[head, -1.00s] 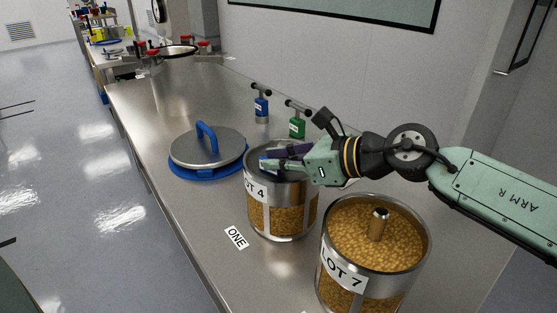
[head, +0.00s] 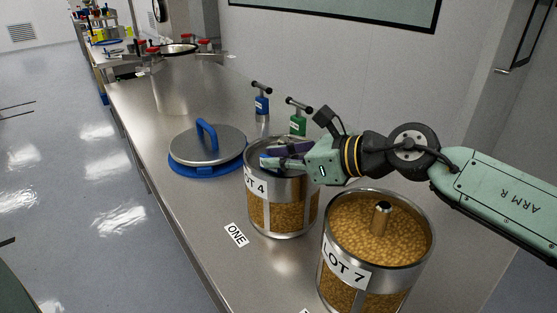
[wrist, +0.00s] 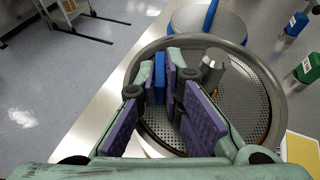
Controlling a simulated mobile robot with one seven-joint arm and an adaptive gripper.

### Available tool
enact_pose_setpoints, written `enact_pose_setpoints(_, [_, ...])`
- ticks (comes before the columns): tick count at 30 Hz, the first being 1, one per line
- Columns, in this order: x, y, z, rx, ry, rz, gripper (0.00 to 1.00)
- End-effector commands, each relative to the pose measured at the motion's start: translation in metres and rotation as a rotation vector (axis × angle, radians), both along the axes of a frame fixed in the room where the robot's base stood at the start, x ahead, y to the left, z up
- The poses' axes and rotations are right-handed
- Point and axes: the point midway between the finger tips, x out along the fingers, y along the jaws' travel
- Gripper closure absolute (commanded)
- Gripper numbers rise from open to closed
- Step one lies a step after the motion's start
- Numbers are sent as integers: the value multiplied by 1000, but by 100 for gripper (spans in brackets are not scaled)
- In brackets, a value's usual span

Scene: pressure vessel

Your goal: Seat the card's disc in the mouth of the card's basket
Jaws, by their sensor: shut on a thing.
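The LOT 4 basket (head: 258,213), a metal can with a mesh window of golden beads, stands on the bench. My gripper (head: 268,160) is over its mouth, shut on a blue grip (wrist: 160,75) that stands up from a perforated grey disc (wrist: 235,95). In the wrist view the disc lies within the basket's rim (wrist: 272,75), around a central post (wrist: 212,72). A brownish gap shows along the disc's near edge; I cannot tell whether it is level or fully down. The LOT 7 basket (head: 340,274), full of beads with a bare post, stands nearer.
A steel lid with a blue handle (head: 207,147) lies on a blue ring left of LOT 4. Blue (head: 261,105) and green (head: 298,124) T-handled tools stand behind. A label ONE (head: 236,235) lies on the bench.

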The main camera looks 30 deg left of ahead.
Motion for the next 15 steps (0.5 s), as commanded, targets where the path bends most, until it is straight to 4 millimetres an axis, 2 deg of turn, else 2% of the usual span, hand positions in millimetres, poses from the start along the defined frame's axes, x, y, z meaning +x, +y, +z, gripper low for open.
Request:
enact_pose_setpoints(1, [-2,-1,-10,-15,4,8,100])
enact_pose_setpoints(3, [-3,-1,-12,-17,4,9,100])
enact_pose_setpoints(15, [-4,-1,-16,-20,3,11,100])
